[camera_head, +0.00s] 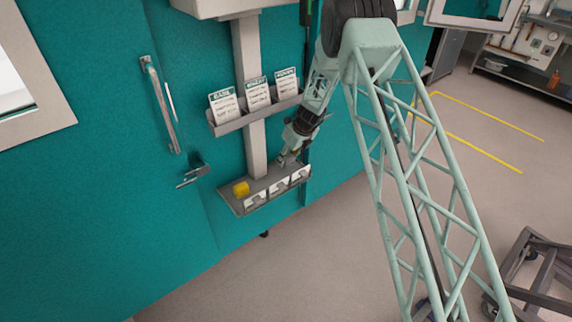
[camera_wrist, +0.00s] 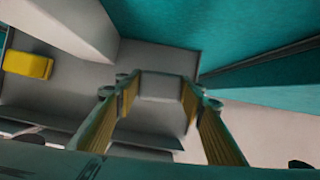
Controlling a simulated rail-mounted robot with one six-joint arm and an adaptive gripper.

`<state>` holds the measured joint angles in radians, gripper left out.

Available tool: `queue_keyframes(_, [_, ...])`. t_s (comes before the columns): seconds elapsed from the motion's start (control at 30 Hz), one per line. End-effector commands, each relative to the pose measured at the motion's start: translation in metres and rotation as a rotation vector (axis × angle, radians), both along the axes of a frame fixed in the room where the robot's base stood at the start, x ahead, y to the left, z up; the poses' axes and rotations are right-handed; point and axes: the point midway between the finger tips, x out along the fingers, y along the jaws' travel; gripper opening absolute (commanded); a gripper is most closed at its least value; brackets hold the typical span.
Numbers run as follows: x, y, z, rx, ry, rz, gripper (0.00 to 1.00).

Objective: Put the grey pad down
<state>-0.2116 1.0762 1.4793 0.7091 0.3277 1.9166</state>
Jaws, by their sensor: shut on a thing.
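The grey pad (camera_wrist: 162,86) is between the two fingertips of my gripper (camera_wrist: 159,98) in the wrist view, and the fingers are shut on it. In the head view my gripper (camera_head: 287,158) is low over the right part of the small grey shelf (camera_head: 232,200) on the teal wall. The shelf also shows below the pad in the wrist view (camera_wrist: 70,95). The grey pad cannot be made out clearly in the head view. Whether it touches the shelf cannot be told.
A yellow block (camera_head: 241,189) stands at the left end of the shelf, also in the wrist view (camera_wrist: 28,64). White labels (camera_head: 279,185) line the shelf's front. A grey post (camera_head: 250,90) rises behind it. A card rack (camera_head: 258,112) hangs above. The shelf's middle looks clear.

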Motion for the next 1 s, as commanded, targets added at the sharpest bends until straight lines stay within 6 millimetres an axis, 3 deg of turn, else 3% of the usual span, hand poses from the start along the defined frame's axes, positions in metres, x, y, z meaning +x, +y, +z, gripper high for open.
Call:
queue_keyframes(0.07, [-0.001, 0.009, -0.003, 0.000, 0.000, 0.001, 0.24])
queue_keyframes(0.3, [-0.001, 0.007, -0.029, 0.000, 0.000, -0.001, 0.24])
queue_keyframes(0.9, [-0.001, 0.007, -0.035, -0.001, -0.001, 0.001, 0.24])
queue_keyframes(0.93, [-0.001, 0.007, -0.035, -0.001, -0.001, 0.001, 0.37])
queue_keyframes(1.0, [-0.001, 0.007, -0.034, -0.001, -0.001, 0.001, 0.44])
